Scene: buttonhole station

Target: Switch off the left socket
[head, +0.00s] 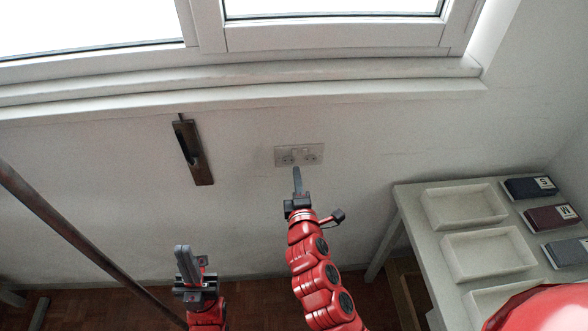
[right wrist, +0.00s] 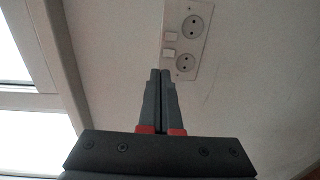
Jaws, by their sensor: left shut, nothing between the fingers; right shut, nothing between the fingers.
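A white double socket plate (head: 299,156) is on the wall below the window. Its left socket (head: 288,159) is the lower round outlet in the right wrist view (right wrist: 186,62), with a small switch (right wrist: 168,53) beside it. The right socket (head: 310,157) is the upper outlet there, with its own switch (right wrist: 171,36). My right gripper (head: 297,169) is shut and empty, its tips just below the plate's left half; I cannot tell if they touch. Its tips also show in the right wrist view (right wrist: 160,72). My left gripper (head: 183,248) is shut and empty, low and left, away from the plate. Switch positions are too small to read.
A dark wall fixture (head: 193,152) hangs left of the plate. A brown pole (head: 75,235) slants across the left. A pale table (head: 412,218) with trays (head: 488,253) and lettered boxes (head: 530,188) stands right. The wall around the plate is clear.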

